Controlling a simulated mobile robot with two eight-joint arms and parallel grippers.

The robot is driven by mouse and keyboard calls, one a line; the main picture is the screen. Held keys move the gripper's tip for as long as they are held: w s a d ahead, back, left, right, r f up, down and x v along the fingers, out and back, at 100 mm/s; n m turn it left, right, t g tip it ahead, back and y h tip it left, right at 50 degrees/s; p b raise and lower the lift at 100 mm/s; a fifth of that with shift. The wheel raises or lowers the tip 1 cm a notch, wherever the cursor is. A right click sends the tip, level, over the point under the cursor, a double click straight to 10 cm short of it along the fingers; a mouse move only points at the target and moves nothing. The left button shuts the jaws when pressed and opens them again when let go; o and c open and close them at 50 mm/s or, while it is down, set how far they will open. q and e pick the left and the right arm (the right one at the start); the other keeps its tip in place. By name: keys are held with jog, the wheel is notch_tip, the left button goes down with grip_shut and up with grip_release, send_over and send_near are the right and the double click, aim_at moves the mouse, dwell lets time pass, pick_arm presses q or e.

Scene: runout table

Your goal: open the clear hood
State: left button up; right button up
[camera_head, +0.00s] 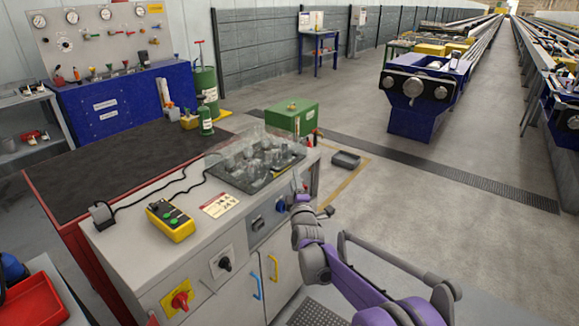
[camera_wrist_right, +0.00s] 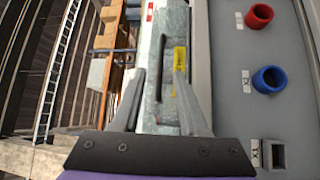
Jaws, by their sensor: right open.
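The clear hood (camera_head: 262,150) is a see-through cover over a dark tray with several glassy pieces, at the right end of the grey bench. It looks lowered over them. My right gripper (camera_head: 299,190) is at the bench's right front corner, beside the hood's near right edge. In the right wrist view, the fingers of my right gripper (camera_wrist_right: 160,78) are apart. A pale greenish pane, apparently the hood (camera_wrist_right: 174,30), with a dark bar and a yellow label, lies beyond and between them. Contact cannot be told. My left gripper is not in view.
The bench holds a yellow button box (camera_head: 170,222) with a black cable. A green box (camera_head: 291,117) stands behind the hood. In the wrist view, a red ring (camera_wrist_right: 259,16) and a blue ring (camera_wrist_right: 268,80) are on a grey panel.

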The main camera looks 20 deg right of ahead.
jog(key=w+d, duration=0.1)
jog(key=w, duration=0.6)
jog(key=shift+w+r, duration=0.2)
jog(key=shift+r, duration=0.2)
grip_shut()
dwell(0.9)
